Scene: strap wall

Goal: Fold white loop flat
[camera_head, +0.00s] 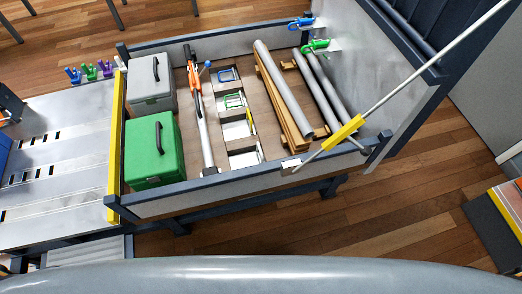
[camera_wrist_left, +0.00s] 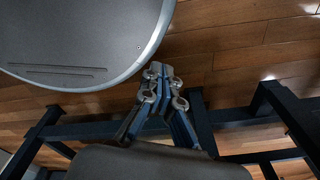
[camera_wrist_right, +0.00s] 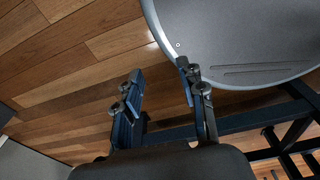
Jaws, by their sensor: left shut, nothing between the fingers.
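A row of small strap recesses runs across the bin floor in the head view. A blue loop (camera_head: 228,74) is at the far end, a green loop (camera_head: 235,100) is nearer, and a yellow piece (camera_head: 250,120) is beyond the nearest recess. Whitish patches (camera_head: 236,131) show there, but I cannot pick out the white loop or tell whether it stands or lies flat. My left gripper (camera_wrist_left: 161,83) is shut and empty in the left wrist view. My right gripper (camera_wrist_right: 160,72) is open and empty in the right wrist view. Neither gripper shows in the head view.
The walled bin (camera_head: 240,184) also holds a green case (camera_head: 150,152), a grey case (camera_head: 150,85), an orange-handled tool (camera_head: 199,105), grey pipes (camera_head: 283,88) and wooden planks (camera_head: 284,105). A rod with a yellow sleeve (camera_head: 343,132) slants over the right corner. Floor is clear in front.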

